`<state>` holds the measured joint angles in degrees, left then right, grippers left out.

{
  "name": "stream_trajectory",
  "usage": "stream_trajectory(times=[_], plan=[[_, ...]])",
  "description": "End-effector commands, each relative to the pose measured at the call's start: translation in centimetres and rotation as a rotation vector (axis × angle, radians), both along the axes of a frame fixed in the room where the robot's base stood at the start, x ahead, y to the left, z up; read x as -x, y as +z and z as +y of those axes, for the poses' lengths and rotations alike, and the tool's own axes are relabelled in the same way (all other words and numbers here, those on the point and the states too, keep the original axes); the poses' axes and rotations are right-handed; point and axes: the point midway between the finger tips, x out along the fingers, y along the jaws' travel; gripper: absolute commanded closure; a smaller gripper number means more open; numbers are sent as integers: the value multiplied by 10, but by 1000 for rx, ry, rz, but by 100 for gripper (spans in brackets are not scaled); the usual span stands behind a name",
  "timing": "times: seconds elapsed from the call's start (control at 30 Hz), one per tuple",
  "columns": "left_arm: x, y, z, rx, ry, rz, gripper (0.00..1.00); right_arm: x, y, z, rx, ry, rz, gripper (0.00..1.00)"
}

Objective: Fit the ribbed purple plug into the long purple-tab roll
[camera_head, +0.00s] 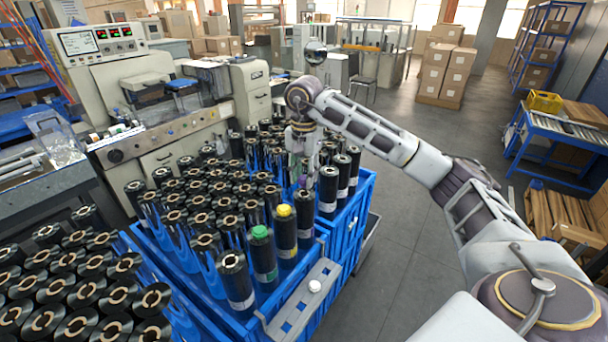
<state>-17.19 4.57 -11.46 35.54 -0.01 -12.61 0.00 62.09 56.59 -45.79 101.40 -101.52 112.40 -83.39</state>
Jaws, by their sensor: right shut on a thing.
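My right gripper (300,165) points down over the right part of the blue crate (367,200), above the black rolls. It is shut on a small purple piece, seemingly the ribbed purple plug (303,181), which is mostly hidden by the fingers. Just below it stands an upright black roll (304,212) with an open-looking top partly hidden by the gripper. I cannot tell whether the plug touches that roll, nor clearly make out a purple tab on it. My left gripper is out of view.
Beside it stand rolls with a yellow plug (284,211) and a green plug (260,232). Several black rolls fill the crate. A grey perforated ledge (300,305) with a white round piece (314,286) is at the front.

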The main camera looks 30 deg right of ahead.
Motion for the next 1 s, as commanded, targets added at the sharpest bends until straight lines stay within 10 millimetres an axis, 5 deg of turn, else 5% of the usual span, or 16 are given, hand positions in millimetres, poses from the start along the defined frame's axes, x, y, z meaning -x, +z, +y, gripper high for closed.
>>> stream_trajectory(times=[0.13,0.17,0.23,1.0], plan=[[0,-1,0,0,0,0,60,0,-1,0,0,0,0,77],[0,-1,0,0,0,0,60,0,-1,0,0,0,0,65],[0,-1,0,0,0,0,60,0,-1,0,0,0,0,58],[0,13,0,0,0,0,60,0,20,0,0,0,-1,58]])
